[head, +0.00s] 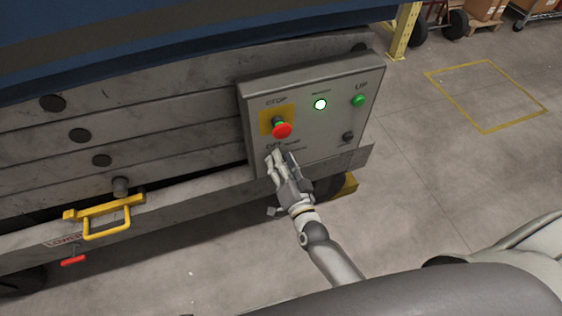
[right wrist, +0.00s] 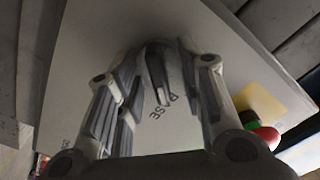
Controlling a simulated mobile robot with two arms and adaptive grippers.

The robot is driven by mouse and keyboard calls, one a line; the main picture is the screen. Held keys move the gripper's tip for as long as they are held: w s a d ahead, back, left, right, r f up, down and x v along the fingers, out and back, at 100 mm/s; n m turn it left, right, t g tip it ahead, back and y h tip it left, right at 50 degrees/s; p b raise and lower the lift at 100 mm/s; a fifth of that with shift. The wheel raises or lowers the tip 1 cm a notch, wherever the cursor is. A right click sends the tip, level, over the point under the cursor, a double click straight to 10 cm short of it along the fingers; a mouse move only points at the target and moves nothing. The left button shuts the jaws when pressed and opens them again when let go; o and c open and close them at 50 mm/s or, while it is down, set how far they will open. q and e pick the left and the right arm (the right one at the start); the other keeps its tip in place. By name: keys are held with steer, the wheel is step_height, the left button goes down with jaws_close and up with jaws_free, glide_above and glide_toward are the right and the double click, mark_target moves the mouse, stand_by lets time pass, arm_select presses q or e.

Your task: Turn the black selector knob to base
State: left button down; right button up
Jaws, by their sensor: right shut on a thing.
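A grey control box (head: 310,75) is fixed to the side of a large machine. My right gripper (head: 277,158) is at the box's lower left, below the red stop button, and covers the selector knob in the head view. In the right wrist view, the dark selector knob (right wrist: 157,70) sits between the fingers of my right gripper (right wrist: 160,80), which are shut on it. A pale pointer line on the knob runs toward the word BASE (right wrist: 164,106) printed on the panel; I cannot tell if it lines up exactly. My left gripper is not in view.
The red stop button (head: 282,130) on its yellow plate is close above my right gripper. A lit white-green lamp (head: 320,104), a green UP button (head: 358,100) and a small black button (head: 348,137) are to the right. A yellow handle (head: 106,222) juts out at left. The floor in front is clear.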

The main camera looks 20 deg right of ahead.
stand_by(0.4)
steer(key=o, duration=1)
steer(key=s, duration=1.2)
steer(key=shift+d, duration=0.2)
